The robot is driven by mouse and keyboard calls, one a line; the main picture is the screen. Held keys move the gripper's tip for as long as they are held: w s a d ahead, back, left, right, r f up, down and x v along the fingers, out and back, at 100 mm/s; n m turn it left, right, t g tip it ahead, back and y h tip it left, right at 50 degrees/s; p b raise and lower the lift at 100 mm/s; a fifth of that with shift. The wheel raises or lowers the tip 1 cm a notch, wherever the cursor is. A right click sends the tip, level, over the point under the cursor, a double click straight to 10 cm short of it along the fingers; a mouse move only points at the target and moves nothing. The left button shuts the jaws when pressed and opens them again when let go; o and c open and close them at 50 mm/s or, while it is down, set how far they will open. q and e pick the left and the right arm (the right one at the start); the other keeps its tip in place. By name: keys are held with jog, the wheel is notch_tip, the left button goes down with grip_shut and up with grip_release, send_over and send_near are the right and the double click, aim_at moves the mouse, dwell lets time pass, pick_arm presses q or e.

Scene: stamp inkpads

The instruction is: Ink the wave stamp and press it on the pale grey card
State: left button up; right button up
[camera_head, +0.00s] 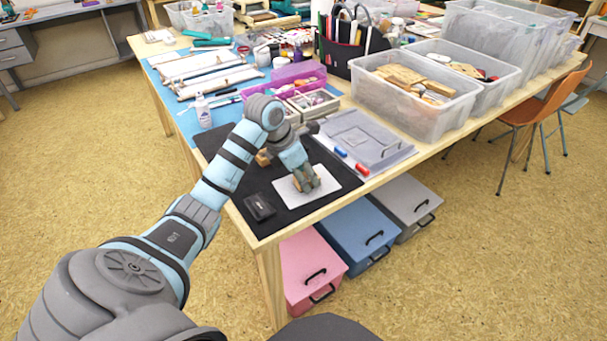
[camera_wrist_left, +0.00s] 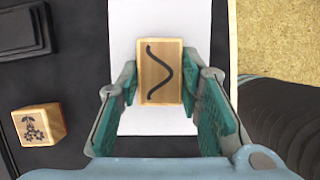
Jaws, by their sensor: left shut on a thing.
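The wave stamp (camera_wrist_left: 159,72) is a wooden block with a black wavy line on its top face. My left gripper (camera_head: 303,183) is shut on it, one finger on each side, as the left wrist view (camera_wrist_left: 162,90) shows. The stamp is over the pale grey card (camera_head: 328,183), which also shows in the wrist view (camera_wrist_left: 190,18). I cannot tell whether the stamp touches the card. Its underside is hidden. The black inkpad (camera_head: 259,207) lies left of the card and shows in the wrist view (camera_wrist_left: 22,28). My right gripper is not in view.
A flower stamp (camera_wrist_left: 38,125) stands on the black mat (camera_head: 222,160), left of the card. Clear bins (camera_head: 425,120) stand further right. The table's front edge is close.

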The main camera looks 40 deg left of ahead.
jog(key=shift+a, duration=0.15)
pick_arm(q)
jog(key=shift+f, duration=0.1)
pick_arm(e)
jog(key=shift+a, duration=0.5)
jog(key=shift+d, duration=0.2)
